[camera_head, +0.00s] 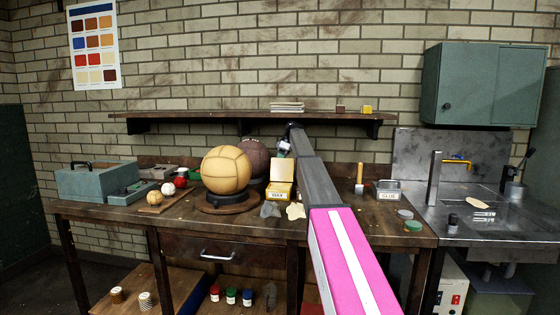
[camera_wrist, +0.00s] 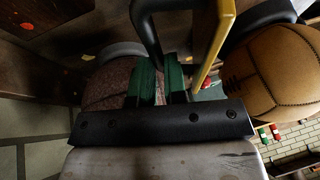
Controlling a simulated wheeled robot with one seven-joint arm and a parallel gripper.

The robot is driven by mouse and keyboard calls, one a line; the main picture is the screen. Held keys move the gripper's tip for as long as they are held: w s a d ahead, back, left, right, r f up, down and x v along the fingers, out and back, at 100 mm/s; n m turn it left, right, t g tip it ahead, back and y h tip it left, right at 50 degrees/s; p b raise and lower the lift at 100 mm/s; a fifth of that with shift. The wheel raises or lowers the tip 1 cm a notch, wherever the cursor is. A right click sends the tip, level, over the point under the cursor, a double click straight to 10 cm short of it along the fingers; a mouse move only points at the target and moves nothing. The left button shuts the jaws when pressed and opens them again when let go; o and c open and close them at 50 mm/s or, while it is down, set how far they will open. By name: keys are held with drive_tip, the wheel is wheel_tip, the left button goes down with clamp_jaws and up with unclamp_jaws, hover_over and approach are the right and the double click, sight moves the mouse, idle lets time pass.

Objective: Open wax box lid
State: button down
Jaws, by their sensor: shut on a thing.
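The yellow wax box (camera_head: 280,191), with a label on its front, stands on the workbench right of the large tan ball. Its lid (camera_head: 282,170) stands raised at the back of the box, its pale inner side facing the head camera. My gripper (camera_head: 284,149) is at the lid's top edge, partly hidden by my wrist. In the wrist view, the yellow lid edge (camera_wrist: 214,45) runs close beside the green-padded fingers of my gripper (camera_wrist: 160,80). The jaws are shut on the lid, though the exact contact is hard to see.
The tan ball (camera_head: 227,170) sits on a round stand left of the box, with a brown ball (camera_head: 252,155) behind. A wall shelf (camera_head: 220,119) hangs above. A glue tin (camera_head: 387,190) and brush (camera_head: 359,178) stand to the right.

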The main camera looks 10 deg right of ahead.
drive_tip(key=shift+w+d+f, duration=0.1)
drive_tip(key=shift+w+f, duration=0.35)
drive_tip(key=shift+f, duration=0.15)
drive_tip(key=c, duration=1.2)
unclamp_jaws()
drive_tip(key=shift+w+f, duration=0.1)
drive_tip(key=shift+o, duration=0.2)
drive_tip(key=shift+s, duration=0.35)
drive_tip(key=shift+r, duration=0.35)
drive_tip(key=w+d+r, duration=0.1)
drive_tip(key=d, duration=1.1)
drive_tip(key=shift+w+d+r, duration=0.25)
drive_tip(key=shift+d+r, duration=0.05)
